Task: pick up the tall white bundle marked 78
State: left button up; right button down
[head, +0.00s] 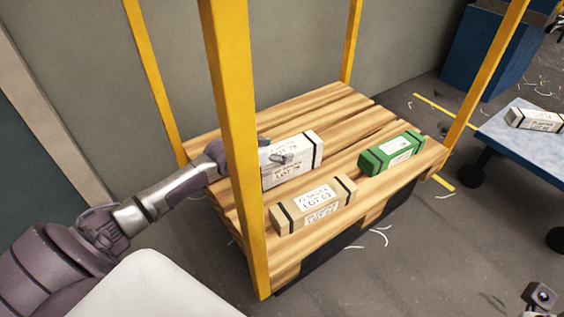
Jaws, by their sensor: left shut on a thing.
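The white bundle (305,152) has dark straps and labels reading LOT 78. It sits at the middle of the slatted wooden platform, behind the front yellow post, which hides its left end. My left arm reaches in from the left, passing behind that post. My left gripper (281,158) is shut on the white bundle, with its fingertips showing against the labelled side. The post hides part of the gripper. I cannot tell whether the bundle is clear of the slats.
A tan bundle (313,205) marked LOT C3 lies in front of the white one, and a green bundle (392,152) lies to its right. Yellow posts (232,130) stand at the platform's corners. A blue-topped cart (530,145) at right holds another white bundle (535,120).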

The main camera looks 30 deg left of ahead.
pick_arm(q)
jog(key=c, duration=0.5)
jog(key=shift+r, duration=0.2)
